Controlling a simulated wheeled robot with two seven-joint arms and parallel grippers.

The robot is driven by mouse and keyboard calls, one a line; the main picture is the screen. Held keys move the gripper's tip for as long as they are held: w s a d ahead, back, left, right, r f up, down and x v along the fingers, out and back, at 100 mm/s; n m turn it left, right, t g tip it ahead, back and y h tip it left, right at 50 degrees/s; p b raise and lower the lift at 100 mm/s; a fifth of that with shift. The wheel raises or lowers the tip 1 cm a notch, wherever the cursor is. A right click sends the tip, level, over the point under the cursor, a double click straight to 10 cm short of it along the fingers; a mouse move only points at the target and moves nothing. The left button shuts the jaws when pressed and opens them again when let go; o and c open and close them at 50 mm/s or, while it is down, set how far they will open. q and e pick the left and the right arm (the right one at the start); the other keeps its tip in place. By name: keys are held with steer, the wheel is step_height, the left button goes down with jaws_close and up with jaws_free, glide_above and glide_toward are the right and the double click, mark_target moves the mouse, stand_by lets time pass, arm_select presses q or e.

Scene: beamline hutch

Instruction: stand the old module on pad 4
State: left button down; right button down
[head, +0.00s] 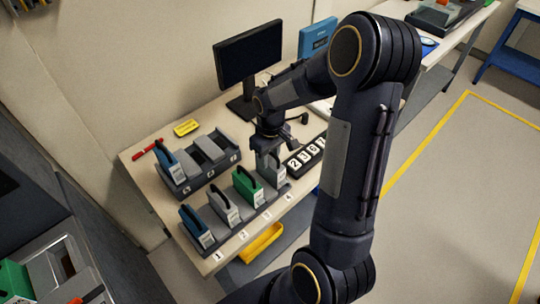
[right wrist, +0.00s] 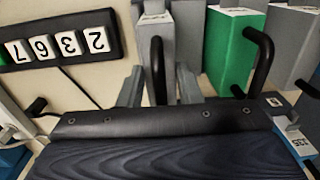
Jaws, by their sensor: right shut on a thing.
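My right gripper (head: 268,146) is shut on the black handle (right wrist: 157,70) of a grey module (head: 271,168). Its fingers (right wrist: 160,86) lie on both sides of the handle in the right wrist view. The module is upright over the pad 4 end of the dark pad strip (head: 232,236); whether its base touches the pad cannot be told. A green module (head: 247,184) stands on pad 3, a grey one (head: 222,207) on pad 2 and a blue one (head: 195,226) on pad 1. The green module also shows in the right wrist view (right wrist: 231,50). My left gripper is out of view.
Behind the strip, a dark rack (head: 199,181) holds a blue module (head: 169,164) and grey blocks. A number board (head: 305,155) lies right of pad 4. A monitor (head: 249,55), yellow item (head: 186,127) and red tool (head: 147,148) are farther back. A yellow bin (head: 262,243) sits below the front edge.

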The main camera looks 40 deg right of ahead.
steer(key=shift+f, duration=0.25)
steer(key=c, duration=0.9)
jaws_free()
steer(key=shift+c, duration=0.2)
step_height(320, 180, up, 7)
steer(key=shift+f+b, duration=0.1)
steer(key=shift+b, duration=0.25)
steer(key=shift+r, duration=0.55)
steer(key=shift+d, duration=0.1)
steer(key=shift+r, duration=0.1)
steer(key=s+a+r+m+t+y, duration=0.1)
steer(key=s+a+r+t, duration=0.1)
steer(key=s+a, duration=0.5)
steer(key=s+a+r+m+t+y, duration=0.1)
steer(key=s+a+r+t+y, duration=0.1)
steer(key=s+a, duration=0.4)
steer(key=s+r+t, duration=0.1)
steer(key=s+r, duration=0.1)
steer(key=s, duration=0.2)
steer(key=shift+a+r+m+t+y, duration=0.3)
steer(key=shift+a+r+m, duration=0.05)
steer(key=shift+r+m, duration=0.05)
